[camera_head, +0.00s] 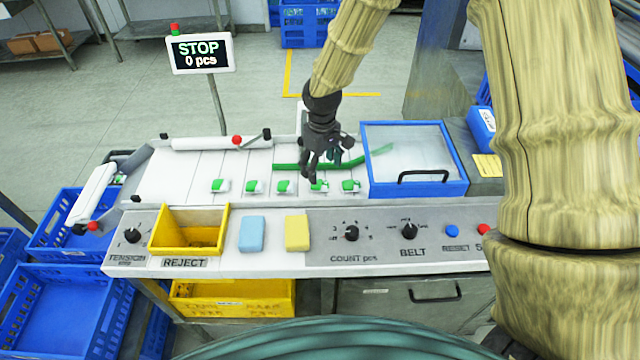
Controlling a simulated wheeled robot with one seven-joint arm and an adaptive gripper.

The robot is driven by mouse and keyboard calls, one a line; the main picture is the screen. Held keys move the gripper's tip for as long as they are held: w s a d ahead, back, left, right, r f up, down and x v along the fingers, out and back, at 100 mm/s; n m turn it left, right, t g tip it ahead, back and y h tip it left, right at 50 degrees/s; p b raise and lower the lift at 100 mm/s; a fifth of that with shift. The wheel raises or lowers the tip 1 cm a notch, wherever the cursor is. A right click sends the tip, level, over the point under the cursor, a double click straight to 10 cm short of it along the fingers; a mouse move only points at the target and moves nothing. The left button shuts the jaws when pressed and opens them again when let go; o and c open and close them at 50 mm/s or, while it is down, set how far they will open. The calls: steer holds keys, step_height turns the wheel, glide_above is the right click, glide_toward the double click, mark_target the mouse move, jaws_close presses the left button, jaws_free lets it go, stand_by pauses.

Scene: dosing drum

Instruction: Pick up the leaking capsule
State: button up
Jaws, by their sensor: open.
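Several green-and-white capsules lie in a row along the front of the white belt: a far-left one (219,186), a second (252,187), a middle one (284,187), a fourth (320,187) and a right one (350,186). They are too small to tell which one leaks. My gripper (320,170) points down over the belt, open, with nothing visible between its fingers. Its fingers are just above and behind the fourth capsule in the picture and partly cover it. I cannot tell whether they touch it.
A yellow REJECT bin (190,232) stands at the front left, beside a blue block (252,234) and a yellow block (297,232). A blue-framed clear lid (414,158) is right of the capsules. The sign (200,53) reads STOP, 0 pcs.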

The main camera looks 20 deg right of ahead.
mark_target(319, 183)
steer(key=shift+w+f, duration=1.1)
steer(key=shift+f, duration=0.15)
steer(key=shift+a+f+p, duration=0.15)
steer(key=shift+f+p, duration=0.15)
steer(key=shift+p, duration=0.2)
steer(key=shift+s+a+f+p, duration=0.1)
steer(key=shift+s+f+p, duration=0.6)
steer(key=shift+s, duration=0.25)
steer(key=shift+w+f, duration=0.25)
steer(key=shift+f, duration=0.4)
steer(key=shift+w+f, duration=0.25)
steer(key=shift+f, duration=0.35)
steer(key=shift+s+r, duration=0.25)
steer(key=shift+s, duration=0.05)
steer(key=shift+w+f, duration=0.15)
steer(key=c, duration=0.8)
steer(key=shift+c, duration=0.2)
